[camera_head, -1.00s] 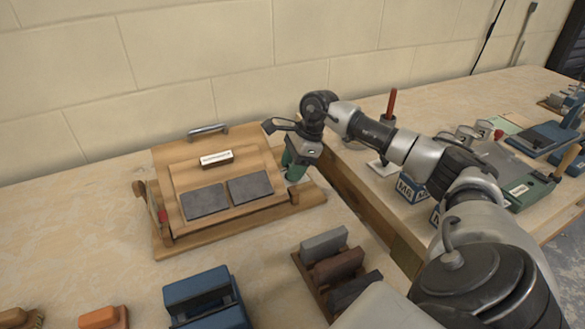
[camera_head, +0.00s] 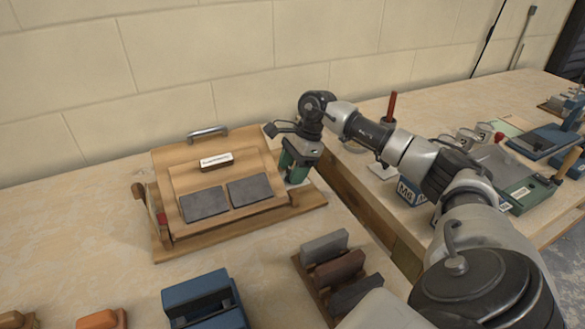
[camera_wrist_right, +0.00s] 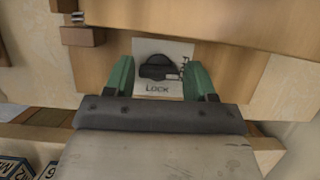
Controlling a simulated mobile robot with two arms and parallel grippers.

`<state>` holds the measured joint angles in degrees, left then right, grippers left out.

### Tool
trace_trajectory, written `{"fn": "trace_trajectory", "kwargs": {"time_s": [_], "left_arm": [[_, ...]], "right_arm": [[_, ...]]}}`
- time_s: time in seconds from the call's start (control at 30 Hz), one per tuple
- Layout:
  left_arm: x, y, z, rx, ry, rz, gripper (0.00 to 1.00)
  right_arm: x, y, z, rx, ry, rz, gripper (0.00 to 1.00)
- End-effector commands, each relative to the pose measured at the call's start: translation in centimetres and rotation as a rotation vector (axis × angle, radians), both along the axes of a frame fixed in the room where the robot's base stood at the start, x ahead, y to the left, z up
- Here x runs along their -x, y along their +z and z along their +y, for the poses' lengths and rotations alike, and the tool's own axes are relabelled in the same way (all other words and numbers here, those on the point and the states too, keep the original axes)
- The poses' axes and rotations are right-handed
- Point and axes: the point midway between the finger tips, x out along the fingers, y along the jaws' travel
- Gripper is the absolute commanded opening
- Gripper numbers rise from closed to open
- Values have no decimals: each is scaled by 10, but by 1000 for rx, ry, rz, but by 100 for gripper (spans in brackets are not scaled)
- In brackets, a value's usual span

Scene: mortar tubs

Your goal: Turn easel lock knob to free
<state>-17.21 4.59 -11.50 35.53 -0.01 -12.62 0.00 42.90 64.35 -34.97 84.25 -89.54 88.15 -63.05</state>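The wooden easel (camera_head: 168,196) stands on the left bench, with its sloping board bearing two dark grey plates. My right gripper (camera_head: 292,176) is at the easel's right side, pointing down. In the right wrist view, a black lock knob (camera_wrist_right: 157,67) sits on a pale plate (camera_wrist_right: 150,90) marked "Lock". The green fingers of my right gripper (camera_wrist_right: 160,80) stand apart on either side of this plate, open, with the knob between and beyond them. No contact with the knob shows. The knob is hidden in the head view. My left gripper is not in view.
A rack of coloured blocks (camera_head: 332,262) and a blue holder (camera_head: 200,298) stand in front of the easel. A metal handle (camera_head: 208,133) tops the easel. A gap separates the benches; the right one carries blue M6-marked boxes (camera_head: 408,190) and tools.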

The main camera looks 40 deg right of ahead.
Motion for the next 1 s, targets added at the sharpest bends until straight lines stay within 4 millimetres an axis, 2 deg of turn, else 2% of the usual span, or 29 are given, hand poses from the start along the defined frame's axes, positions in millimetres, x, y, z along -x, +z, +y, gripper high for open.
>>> {"fn": "trace_trajectory", "kwargs": {"time_s": [0.2, 0.33, 0.7, 0.83, 1.0], "left_arm": [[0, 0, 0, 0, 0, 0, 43], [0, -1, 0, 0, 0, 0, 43], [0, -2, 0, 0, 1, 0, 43], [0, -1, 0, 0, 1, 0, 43], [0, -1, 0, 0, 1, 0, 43]], "right_arm": [[0, 0, 0, 1, -1, 2, 55], [1, 9, -4, 1, -2, 0, 55], [8, 74, -30, 1, -2, -3, 55], [10, 91, -36, 1, -1, -2, 55], [12, 99, -40, 0, -1, 0, 55]]}}
